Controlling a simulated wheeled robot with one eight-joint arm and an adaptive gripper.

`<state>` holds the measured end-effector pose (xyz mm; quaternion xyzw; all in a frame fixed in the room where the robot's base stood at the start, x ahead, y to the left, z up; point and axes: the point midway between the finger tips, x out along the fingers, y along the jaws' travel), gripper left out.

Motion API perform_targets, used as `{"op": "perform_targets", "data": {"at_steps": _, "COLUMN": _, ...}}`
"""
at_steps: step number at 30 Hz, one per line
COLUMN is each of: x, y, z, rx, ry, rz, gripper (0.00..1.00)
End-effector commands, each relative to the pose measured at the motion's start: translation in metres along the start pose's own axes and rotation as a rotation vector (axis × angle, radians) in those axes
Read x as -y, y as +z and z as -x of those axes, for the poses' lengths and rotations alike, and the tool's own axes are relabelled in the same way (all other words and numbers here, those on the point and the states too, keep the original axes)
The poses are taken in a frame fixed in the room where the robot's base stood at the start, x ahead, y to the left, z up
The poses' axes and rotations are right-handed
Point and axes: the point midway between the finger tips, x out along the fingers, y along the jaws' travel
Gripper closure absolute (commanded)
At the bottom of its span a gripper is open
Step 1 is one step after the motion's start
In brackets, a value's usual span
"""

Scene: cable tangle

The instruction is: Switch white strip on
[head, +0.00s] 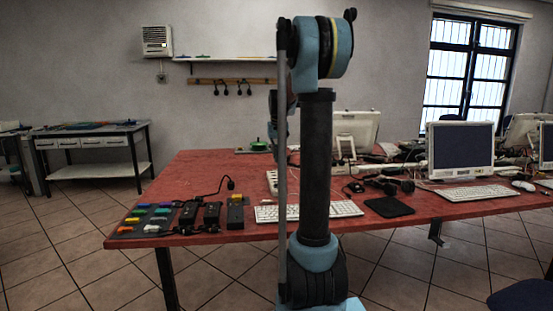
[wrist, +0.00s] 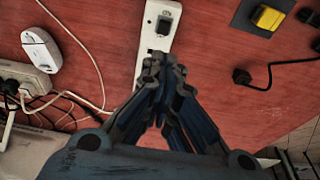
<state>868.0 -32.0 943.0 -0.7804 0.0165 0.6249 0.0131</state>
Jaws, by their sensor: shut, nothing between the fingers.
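The white strip (wrist: 151,67) lies on the red table in the wrist view, running up and down the picture. A dark rocker switch (wrist: 164,24) in a grey frame sits near its upper end. My gripper (wrist: 163,62) is shut and empty, its fingertips over the strip just below the switch in the picture. Whether the tips touch the strip cannot be told. The fingers hide the strip's lower part. In the head view part of a white strip (head: 272,182) shows left of my arm, which hides my gripper there.
A white plug adapter (wrist: 41,50) and a cream socket block (wrist: 22,80) with cables lie left of the strip. A yellow block (wrist: 267,17) and a black plug (wrist: 242,77) lie right. A keyboard (head: 345,209) lies near the table's front edge. Red table is bare between.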

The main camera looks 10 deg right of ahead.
Motion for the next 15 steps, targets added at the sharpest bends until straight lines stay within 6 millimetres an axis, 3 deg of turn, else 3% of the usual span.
{"op": "perform_targets", "data": {"at_steps": 15, "x": 0.000, "y": 0.006, "z": -0.086, "rx": 0.000, "ry": 0.000, "rz": 0.000, "gripper": 1.00}}
